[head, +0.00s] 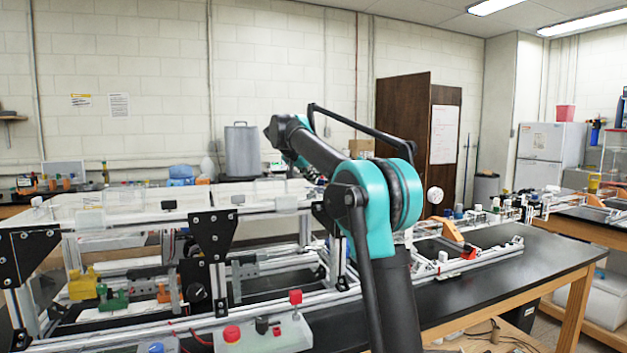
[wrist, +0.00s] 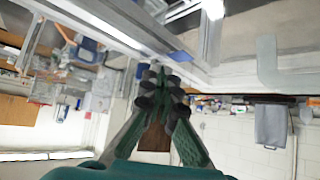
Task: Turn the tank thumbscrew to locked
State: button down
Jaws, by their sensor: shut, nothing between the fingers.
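My gripper (wrist: 160,88) is shut and empty in the wrist view, its dark fingertips together. In the head view my arm hides most of it. I cannot tell for certain which part is the tank thumbscrew. A red knob (head: 232,334) sits on a pale translucent block at the front of the extrusion frame (head: 190,215), and a red-capped post (head: 295,297) stands beside it. A white round knob (head: 434,195) shows right of my arm. A white rounded piece (wrist: 214,9) is at the top of the wrist view, apart from the fingers.
Metal rails and black bracket plates (head: 213,235) of the frame run along the bench. Yellow and green clips (head: 83,284) sit inside it at left. The black bench top (head: 545,262) has free room at right. A grey bin (head: 241,150) stands behind the frame.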

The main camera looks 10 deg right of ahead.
jog(key=m+g+h, duration=0.1)
jog(key=w+m+g, duration=0.1)
jog(key=m, duration=0.1)
jog(key=m+g+h, duration=0.1)
jog(key=m, duration=0.1)
jog(key=shift+w+a+h, duration=0.25)
jog(key=shift+a+h, duration=0.05)
jog(key=shift+a, duration=0.1)
jog(key=shift+w, duration=0.35)
dwell(1.7)
